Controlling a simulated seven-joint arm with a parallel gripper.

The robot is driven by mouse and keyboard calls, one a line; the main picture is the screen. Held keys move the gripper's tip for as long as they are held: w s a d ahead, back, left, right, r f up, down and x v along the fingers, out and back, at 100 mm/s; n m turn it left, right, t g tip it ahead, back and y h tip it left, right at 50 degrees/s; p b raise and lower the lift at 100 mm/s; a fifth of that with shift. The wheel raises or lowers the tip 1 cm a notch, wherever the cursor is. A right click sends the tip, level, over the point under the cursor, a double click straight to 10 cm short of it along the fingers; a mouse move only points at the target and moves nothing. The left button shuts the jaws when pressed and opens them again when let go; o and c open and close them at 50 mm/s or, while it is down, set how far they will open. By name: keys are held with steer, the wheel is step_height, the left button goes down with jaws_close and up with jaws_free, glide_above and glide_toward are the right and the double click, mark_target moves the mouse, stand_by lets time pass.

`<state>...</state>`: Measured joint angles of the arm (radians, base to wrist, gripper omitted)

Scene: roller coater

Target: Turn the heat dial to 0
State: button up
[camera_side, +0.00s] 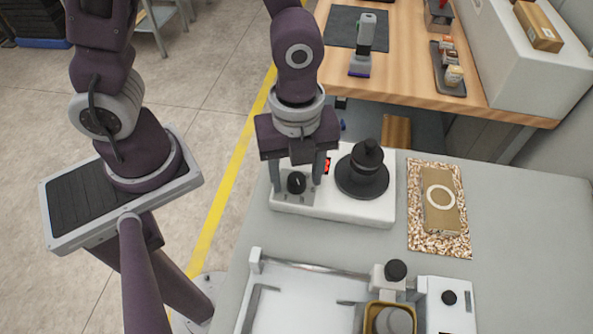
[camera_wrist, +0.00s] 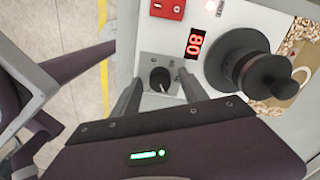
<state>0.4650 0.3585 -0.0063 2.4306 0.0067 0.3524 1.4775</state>
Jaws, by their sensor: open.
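The heat dial (camera_side: 296,182) is a small black knob on a grey plate at the left end of a white hot plate unit (camera_side: 345,208). In the wrist view the dial (camera_wrist: 160,79) shows a white pointer mark toward its lower right. My gripper (camera_side: 297,176) is open, pointing down, with one finger on each side of the dial. The wrist view also shows my gripper (camera_wrist: 161,88) with gaps between its fingers and the knob; contact is not visible. A red display (camera_wrist: 195,42) beside the dial appears to read 80.
A dark round plate (camera_side: 361,183) with a stacked black knob stands right of the dial. A red switch (camera_wrist: 167,8) sits near the dial. A white coater tray (camera_side: 300,300) lies in front.

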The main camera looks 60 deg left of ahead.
steer(key=shift+c, duration=0.4)
jaws_close()
